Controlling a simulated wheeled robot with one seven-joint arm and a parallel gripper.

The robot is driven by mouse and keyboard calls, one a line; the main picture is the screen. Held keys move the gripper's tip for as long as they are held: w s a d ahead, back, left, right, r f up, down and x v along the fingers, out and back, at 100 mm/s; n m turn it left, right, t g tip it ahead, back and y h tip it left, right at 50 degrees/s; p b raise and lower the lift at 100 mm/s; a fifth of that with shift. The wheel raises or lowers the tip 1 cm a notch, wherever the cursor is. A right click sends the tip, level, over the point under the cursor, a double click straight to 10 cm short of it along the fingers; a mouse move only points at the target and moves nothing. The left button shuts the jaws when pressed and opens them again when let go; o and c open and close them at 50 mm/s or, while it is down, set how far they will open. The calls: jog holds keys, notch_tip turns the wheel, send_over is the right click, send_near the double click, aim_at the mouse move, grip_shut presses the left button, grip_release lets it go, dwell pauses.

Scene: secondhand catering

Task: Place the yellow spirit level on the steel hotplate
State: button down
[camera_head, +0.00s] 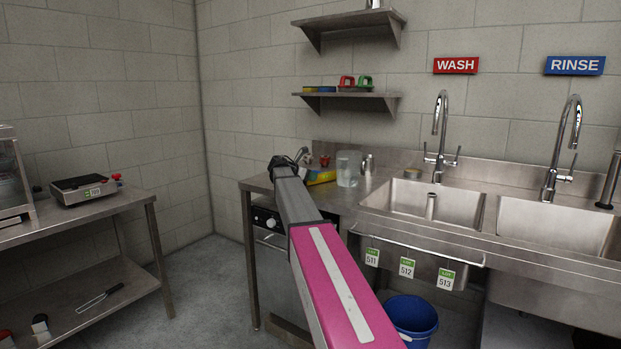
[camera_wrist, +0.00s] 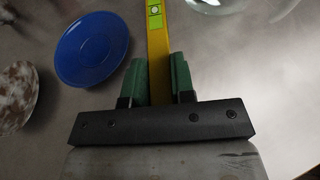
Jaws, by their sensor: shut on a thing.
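The yellow spirit level (camera_wrist: 156,35) runs away from me between the green finger pads in the wrist view, its light green vial near the top edge. My gripper (camera_wrist: 160,68) is shut on it. In the head view my arm reaches over the left end of the sink counter, and a yellow piece (camera_head: 322,177) shows beside my gripper, probably the level. I cannot tell whether the level touches the counter. A low steel unit with a dark flat top (camera_head: 84,184), likely the hotplate, stands on the left table with a tag on its front.
A blue plate (camera_wrist: 91,48) and a speckled round thing (camera_wrist: 16,97) lie left of the level. A clear jar (camera_head: 348,168) stands on the counter (camera_head: 345,200). A glass-sided case (camera_head: 12,178) stands left of the hotplate. Open floor lies between table and counter.

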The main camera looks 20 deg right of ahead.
jog(key=shift+f, duration=0.2)
jog(key=c, duration=1)
grip_release()
jog(key=shift+o, duration=0.2)
